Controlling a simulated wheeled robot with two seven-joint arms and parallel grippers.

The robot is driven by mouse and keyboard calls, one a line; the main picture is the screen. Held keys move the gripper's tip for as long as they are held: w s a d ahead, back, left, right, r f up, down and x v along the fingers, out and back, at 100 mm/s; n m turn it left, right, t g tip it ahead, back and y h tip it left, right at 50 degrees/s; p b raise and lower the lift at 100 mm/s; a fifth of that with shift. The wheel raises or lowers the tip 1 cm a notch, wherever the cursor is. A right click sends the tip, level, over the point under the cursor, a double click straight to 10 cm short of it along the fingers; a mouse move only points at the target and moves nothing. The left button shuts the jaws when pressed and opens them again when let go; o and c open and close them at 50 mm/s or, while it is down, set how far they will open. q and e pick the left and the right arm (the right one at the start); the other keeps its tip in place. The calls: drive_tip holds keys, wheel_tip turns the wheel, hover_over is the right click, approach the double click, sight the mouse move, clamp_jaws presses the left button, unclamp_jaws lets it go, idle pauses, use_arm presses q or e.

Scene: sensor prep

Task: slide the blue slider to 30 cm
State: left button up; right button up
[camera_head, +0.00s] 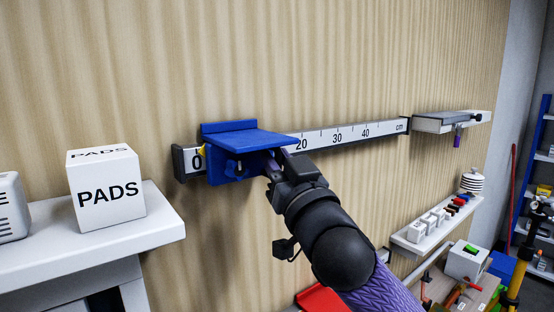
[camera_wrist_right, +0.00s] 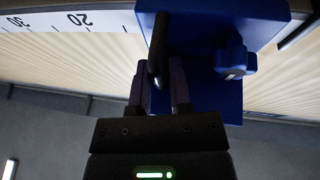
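The blue slider (camera_head: 245,140) sits on the white ruler rail (camera_head: 322,138) near its left end, just past the 0 mark. Its yellow pointer (camera_head: 202,151) shows at its left edge, close to the 0. My right gripper (camera_head: 272,166) reaches the slider's lower right side. In the right wrist view, the fingers (camera_wrist_right: 160,95) stand close together around a dark upright part in front of the blue slider (camera_wrist_right: 205,85). They look shut on it, though the contact is partly hidden. My left gripper is not in view.
The rail is clear from the slider past 20, 30 and 40 to its right end. A PADS box (camera_head: 106,188) stands on a white shelf (camera_head: 90,240) at the left. A small wall shelf (camera_head: 440,122) is beyond the rail's right end.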

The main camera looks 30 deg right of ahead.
clamp_jaws()
idle(1.1)
